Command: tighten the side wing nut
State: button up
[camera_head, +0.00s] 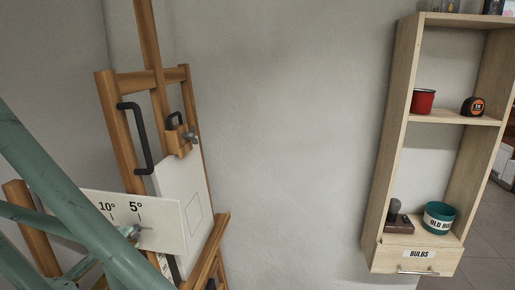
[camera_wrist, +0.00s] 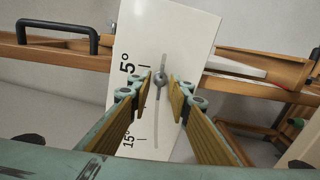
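The side wing nut (camera_wrist: 160,80) shows in the wrist view as a small grey round-ended piece at the slot of a white scale plate (camera_wrist: 185,35). The plate is marked 5° and 15°. My gripper (camera_wrist: 159,82) is open, with one finger on each side of the nut. A narrow gap shows on either side, and I see no clear contact. The nut's wings are hard to make out. In the head view the plate (camera_head: 165,216) shows 10° and 5°, partly covered by my green arm, and a small grey piece there is too small to identify.
A wooden easel (camera_head: 108,110) carries a black handle (camera_head: 143,145), a white board (camera_head: 190,190) and an upper clamp with a grey knob (camera_head: 191,136). On the right, a wall shelf (camera_head: 397,140) holds a red mug (camera_head: 422,101) and a teal pot (camera_head: 439,217). Bare wall lies between.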

jog(key=shift+s, duration=0.2)
jog(key=shift+s+a+r, duration=0.1)
jog(key=shift+s+a, duration=0.05)
jog(key=shift+s, duration=0.85)
jog(key=shift+s+a, duration=0.2)
jog(key=shift+s, duration=0.75)
jog(key=shift+s+a+r, duration=0.1)
jog(key=shift+s+a, duration=0.05)
jog(key=shift+s, duration=0.85)
jog(key=shift+w, duration=0.15)
jog(key=shift+w+d+f, duration=0.1)
jog(key=shift+w+d, duration=0.05)
jog(key=shift+w, duration=0.75)
jog(key=shift+w+d+f, duration=0.1)
jog(key=shift+w+d, duration=0.05)
jog(key=shift+w, duration=0.75)
jog(key=shift+w+d, duration=0.15)
jog(key=shift+w, duration=0.75)
jog(key=shift+d, duration=0.15)
